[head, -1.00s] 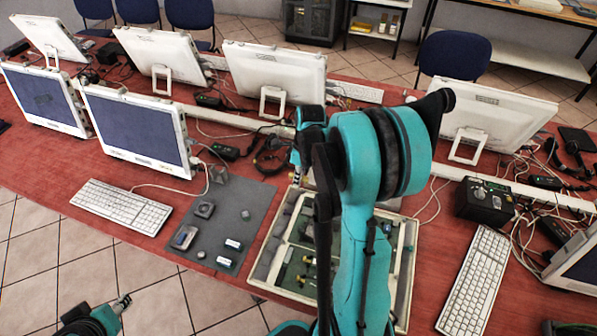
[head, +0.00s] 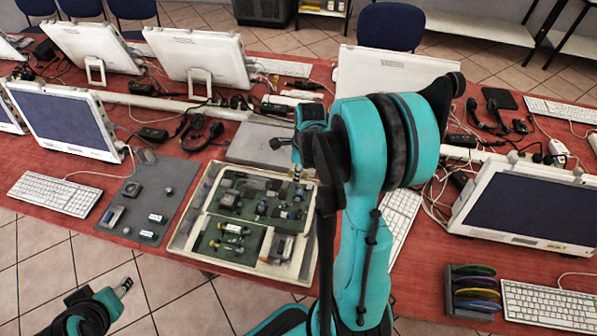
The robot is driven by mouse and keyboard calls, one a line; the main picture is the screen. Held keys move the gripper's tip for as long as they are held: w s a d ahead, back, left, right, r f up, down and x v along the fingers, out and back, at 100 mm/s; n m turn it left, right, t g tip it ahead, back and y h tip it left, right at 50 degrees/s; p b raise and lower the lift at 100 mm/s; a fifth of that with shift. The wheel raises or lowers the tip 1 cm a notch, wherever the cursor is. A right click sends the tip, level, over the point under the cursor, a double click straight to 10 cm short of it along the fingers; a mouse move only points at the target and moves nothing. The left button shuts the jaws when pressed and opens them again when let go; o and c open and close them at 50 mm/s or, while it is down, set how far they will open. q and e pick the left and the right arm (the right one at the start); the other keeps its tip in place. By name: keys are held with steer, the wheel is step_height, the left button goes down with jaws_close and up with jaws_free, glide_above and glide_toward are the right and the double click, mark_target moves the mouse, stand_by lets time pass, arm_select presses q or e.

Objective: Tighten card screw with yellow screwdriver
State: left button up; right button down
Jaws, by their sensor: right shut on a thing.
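My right gripper (head: 297,160) hangs from the teal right arm above the back right part of an open white-rimmed case (head: 180,235). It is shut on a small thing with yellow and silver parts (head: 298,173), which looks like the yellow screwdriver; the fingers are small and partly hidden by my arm. The case holds a green board with several small parts (head: 240,205). I cannot make out the card or its screw. My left gripper (head: 124,287) is at the lower left, off the table's front edge; its jaws are too small to judge.
A grey mat (head: 150,200) with several small parts lies left of the case. A grey closed laptop-like box (head: 258,143) lies behind it. Keyboards, monitors (head: 65,118) and cables crowd the red table (head: 420,265). A rack of coloured discs (head: 472,290) stands at the right.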

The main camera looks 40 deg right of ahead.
mark_target(298, 185)
steer(key=shift+f+b, duration=0.45)
steer(key=shift+f, duration=0.2)
step_height(298, 185, down, 5)
steer(key=b, duration=0.4)
steer(key=shift+f, duration=0.1)
steer(key=shift+f+b, duration=0.55)
steer(key=shift+f, duration=0.05)
steer(key=shift+f+b, duration=0.45)
steer(key=shift+b, duration=0.05)
stand_by(0.3)
steer(key=m, duration=0.6)
steer(key=shift+h+b, duration=0.3)
steer(key=shift+r, duration=0.1)
